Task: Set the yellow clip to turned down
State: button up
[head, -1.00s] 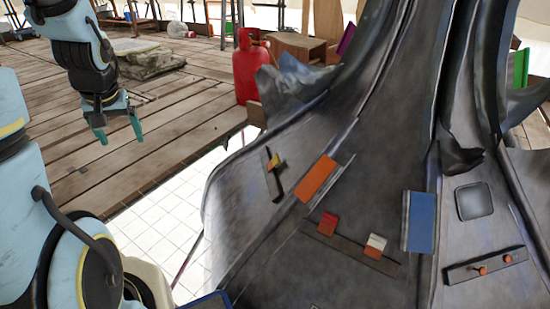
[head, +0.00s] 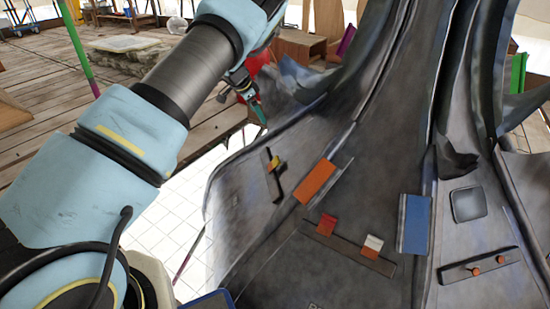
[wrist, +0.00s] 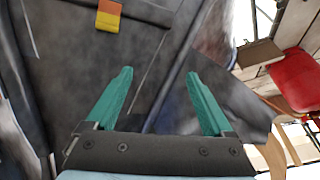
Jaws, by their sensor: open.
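The yellow clip (head: 275,162) sits on a short dark bar (head: 271,174) on the left part of the dark spire surface, with an orange part beside its yellow part. In the wrist view the clip (wrist: 108,17) shows near the top edge, left of centre, orange above and yellow below. My gripper (head: 258,110) is above and behind the clip in the head view, near the spire's left edge. In the wrist view my gripper (wrist: 160,73) is open and empty, its teal fingers spread, apart from the clip.
An orange plate (head: 316,181), a blue plate (head: 416,223), a red clip (head: 326,225) and a white clip (head: 373,243) are on the spire to the right. Orange knobs (head: 474,270) sit at far right. A red gas cylinder (wrist: 302,80) stands beyond the spire's edge.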

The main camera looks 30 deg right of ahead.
aim_at(275, 162)
jog(key=s+d+f+m+g+y, duration=0.25)
jog(key=s+f+y, duration=0.25)
jog(key=s+f, duration=0.25)
jog(key=shift+m+t, duration=0.35)
jog(key=f, duration=0.3)
jog(key=f+b, duration=0.1)
jog(key=f, duration=0.5)
jog(key=shift+s+d+f+b, duration=0.3)
jog(key=shift+s, duration=0.05)
